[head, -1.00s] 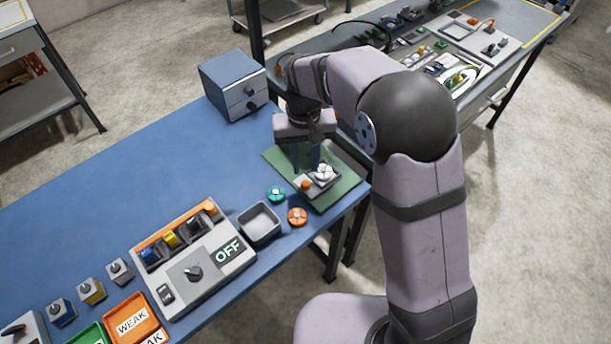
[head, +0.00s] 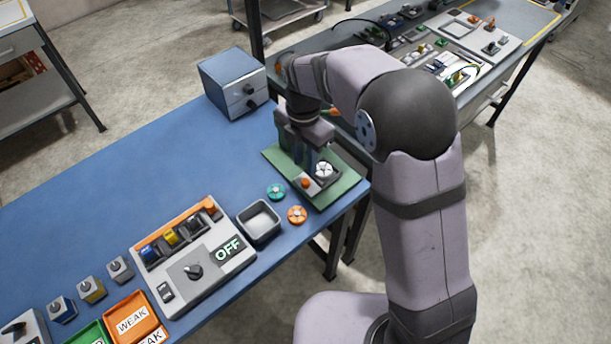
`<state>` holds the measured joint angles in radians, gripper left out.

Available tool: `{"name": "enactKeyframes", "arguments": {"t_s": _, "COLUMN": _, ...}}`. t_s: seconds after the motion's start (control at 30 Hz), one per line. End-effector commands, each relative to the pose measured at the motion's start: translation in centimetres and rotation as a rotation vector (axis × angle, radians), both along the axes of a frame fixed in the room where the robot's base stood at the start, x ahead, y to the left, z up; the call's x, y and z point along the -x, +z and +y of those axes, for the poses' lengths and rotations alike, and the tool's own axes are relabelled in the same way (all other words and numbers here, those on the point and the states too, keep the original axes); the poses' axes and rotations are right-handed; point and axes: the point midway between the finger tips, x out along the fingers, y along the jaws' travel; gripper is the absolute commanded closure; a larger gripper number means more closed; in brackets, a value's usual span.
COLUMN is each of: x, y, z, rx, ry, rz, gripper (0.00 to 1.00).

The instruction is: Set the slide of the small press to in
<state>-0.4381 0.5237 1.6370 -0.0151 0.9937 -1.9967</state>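A small grey device with an orange knob and a white round part, which I take to be the small press (head: 318,182), stands on a green mat (head: 345,188) near the right end of the blue table. My gripper (head: 307,168) points down at it from behind, with the fingers close to its far side. The gripper and arm hide the back of the device, so I cannot make out the slide or its position. Whether the fingers touch it or are open or shut is too small to tell.
A teal disc (head: 276,192), an orange disc (head: 297,215) and a grey open bin (head: 260,223) lie left of the mat. A control box marked OFF (head: 195,262) stands further left. A blue-grey drawer cabinet (head: 228,82) is at the back. The table's middle left is clear.

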Motion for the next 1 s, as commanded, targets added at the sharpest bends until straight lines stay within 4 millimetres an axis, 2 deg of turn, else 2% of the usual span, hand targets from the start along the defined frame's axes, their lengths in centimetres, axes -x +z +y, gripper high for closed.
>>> {"name": "enactKeyframes", "arguments": {"t_s": 0.1, "x": 0.0, "y": 0.0, "z": 0.0, "rx": -0.002, "ry": 0.182, "rz": 0.002, "gripper": 0.74}}
{"name": "enactKeyframes", "arguments": {"t_s": 0.3, "x": 0.0, "y": 0.0, "z": 0.0, "rx": -0.002, "ry": 0.354, "rz": 0.005, "gripper": 0.74}}
{"name": "enactKeyframes", "arguments": {"t_s": 0.67, "x": 0.0, "y": -0.7, "z": 0.0, "rx": -0.001, "ry": 0.386, "rz": 0.009, "gripper": 0.74}}
{"name": "enactKeyframes", "arguments": {"t_s": 1.0, "x": 0.1, "y": -4.8, "z": -0.2, "rx": -0.001, "ry": 0.384, "rz": 0.011, "gripper": 0.74}}
